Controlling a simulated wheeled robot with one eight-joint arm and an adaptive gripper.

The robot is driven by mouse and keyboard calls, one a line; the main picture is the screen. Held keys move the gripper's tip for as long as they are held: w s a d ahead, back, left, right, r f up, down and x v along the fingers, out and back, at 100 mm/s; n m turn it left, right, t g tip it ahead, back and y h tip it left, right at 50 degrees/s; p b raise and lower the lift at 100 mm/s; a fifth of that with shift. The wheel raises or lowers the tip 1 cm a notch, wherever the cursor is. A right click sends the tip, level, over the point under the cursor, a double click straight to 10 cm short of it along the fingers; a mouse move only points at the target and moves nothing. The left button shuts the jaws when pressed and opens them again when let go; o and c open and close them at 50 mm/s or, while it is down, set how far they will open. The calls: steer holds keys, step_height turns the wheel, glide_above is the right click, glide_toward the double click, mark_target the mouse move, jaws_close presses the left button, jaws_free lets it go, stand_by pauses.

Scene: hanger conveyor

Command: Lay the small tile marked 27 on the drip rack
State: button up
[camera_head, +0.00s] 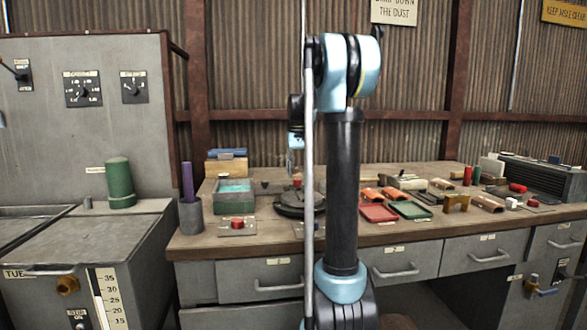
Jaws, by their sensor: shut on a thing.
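My gripper (291,162) is partly in view, just left of my upright arm link and above the bench. Its fingers look close together, and the thing between them is too small and too hidden to make out. I can read no tile marked 27 anywhere. Small orange-brown tiles (487,203) lie on the right half of the bench (300,240). I cannot tell which thing is the drip rack. A dark slatted unit (545,180) stands at the back right.
A green open box (234,200) and a grey cup with a purple rod (188,185) stand at the left of the bench. Red (378,213) and green (411,210) trays lie right of my arm. A grey cabinet (90,120) is at left. My arm hides the bench middle.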

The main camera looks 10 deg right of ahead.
mark_target(298, 170)
steer(key=shift+f, duration=1.9)
steer(key=o, duration=1.2)
step_height(298, 170, up, 12)
steer(key=shift+f, duration=0.1)
